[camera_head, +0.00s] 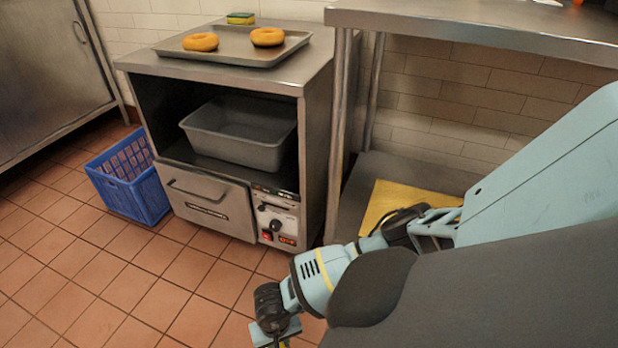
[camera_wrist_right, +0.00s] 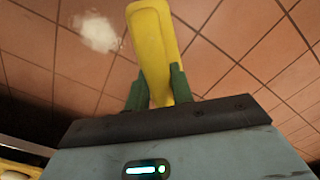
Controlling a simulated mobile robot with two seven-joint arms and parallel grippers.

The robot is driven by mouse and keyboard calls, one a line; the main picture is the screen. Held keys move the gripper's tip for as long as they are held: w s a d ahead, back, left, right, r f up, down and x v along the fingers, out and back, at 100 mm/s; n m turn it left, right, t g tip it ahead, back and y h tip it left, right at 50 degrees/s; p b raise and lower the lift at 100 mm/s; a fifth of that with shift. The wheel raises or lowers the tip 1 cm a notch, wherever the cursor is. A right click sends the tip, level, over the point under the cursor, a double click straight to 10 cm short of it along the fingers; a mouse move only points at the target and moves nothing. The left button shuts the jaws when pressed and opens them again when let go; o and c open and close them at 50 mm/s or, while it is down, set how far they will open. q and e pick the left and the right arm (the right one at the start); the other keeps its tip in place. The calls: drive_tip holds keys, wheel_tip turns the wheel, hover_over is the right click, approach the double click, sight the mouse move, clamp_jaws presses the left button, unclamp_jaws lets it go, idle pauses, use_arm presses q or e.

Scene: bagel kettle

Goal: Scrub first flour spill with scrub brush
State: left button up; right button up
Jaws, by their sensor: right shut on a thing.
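The scrub brush (camera_wrist_right: 151,40) shows in the right wrist view as a long yellow body. My right gripper (camera_wrist_right: 158,88) is shut on it, with green fingers on both sides. The brush points away from the gripper over the floor; its bristles cannot be made out. A white flour spill (camera_wrist_right: 97,32) lies on the tiles, left of the brush's far end and apart from it in the picture. In the head view my right gripper (camera_head: 277,332) is low at the bottom edge and partly cut off. The spill does not show there. My left gripper is not in view.
A steel table (camera_head: 470,28) is at right. Tiled floor in front is open.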

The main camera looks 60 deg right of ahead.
drive_tip(key=s+d+f, duration=0.5)
drive_tip(key=d+f, duration=0.1)
drive_tip(key=shift+s+d+f+b, duration=0.15)
drive_tip(key=shift+s+d+b, duration=0.05)
drive_tip(key=shift+s+b, duration=0.25)
